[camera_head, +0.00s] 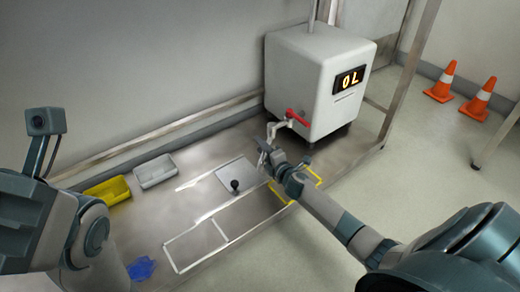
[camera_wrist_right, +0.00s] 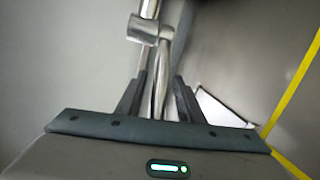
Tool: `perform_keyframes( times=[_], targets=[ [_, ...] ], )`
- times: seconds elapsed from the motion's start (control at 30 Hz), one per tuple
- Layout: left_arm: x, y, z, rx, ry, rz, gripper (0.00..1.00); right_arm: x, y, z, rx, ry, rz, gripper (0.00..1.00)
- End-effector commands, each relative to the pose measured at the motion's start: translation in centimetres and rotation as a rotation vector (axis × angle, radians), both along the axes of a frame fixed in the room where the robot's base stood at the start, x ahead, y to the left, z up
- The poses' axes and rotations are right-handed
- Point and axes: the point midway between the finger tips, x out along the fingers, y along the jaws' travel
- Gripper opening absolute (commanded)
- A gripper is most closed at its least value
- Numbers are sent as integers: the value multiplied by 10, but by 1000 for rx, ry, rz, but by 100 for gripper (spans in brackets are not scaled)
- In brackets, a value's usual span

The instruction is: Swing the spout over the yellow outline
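The spout (camera_head: 274,132) is a thin pale pipe at the front of the white tank, below a red handle (camera_head: 296,117). In the right wrist view the metal spout (camera_wrist_right: 163,65) runs down between my right gripper's fingers (camera_wrist_right: 160,90), with narrow gaps seeming to show on both sides. In the head view my right gripper (camera_head: 264,150) is just below the spout. The yellow outline (camera_head: 318,181) is on the bench right of the gripper, partly hidden by my right arm. It seems to show as yellow lines in the wrist view (camera_wrist_right: 294,91). My left gripper is out of view.
The white tank (camera_head: 310,75) stands at the back of the bench, its display reading 0 L. A yellow tray (camera_head: 108,191), a grey tray (camera_head: 155,171), a blue item (camera_head: 141,268) and a dark knob (camera_head: 235,185) are on the left. Orange cones (camera_head: 481,100) stand on the floor.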

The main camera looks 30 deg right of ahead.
Motion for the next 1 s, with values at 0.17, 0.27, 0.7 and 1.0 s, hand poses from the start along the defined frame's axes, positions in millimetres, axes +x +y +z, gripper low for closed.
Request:
perform_keyframes(
  times=[0.17, 0.27, 0.7, 1.0],
  targets=[
    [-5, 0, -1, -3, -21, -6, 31, 11, -1, -1, 0, -1, -1, 34],
    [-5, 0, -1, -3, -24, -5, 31, 13, -1, -1, 0, 0, -1, 34],
    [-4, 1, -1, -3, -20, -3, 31, 13, -1, -1, 0, 0, -1, 0],
    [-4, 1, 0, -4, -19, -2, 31, 11, -2, -1, -2, 1, 13, 0]
  ],
)
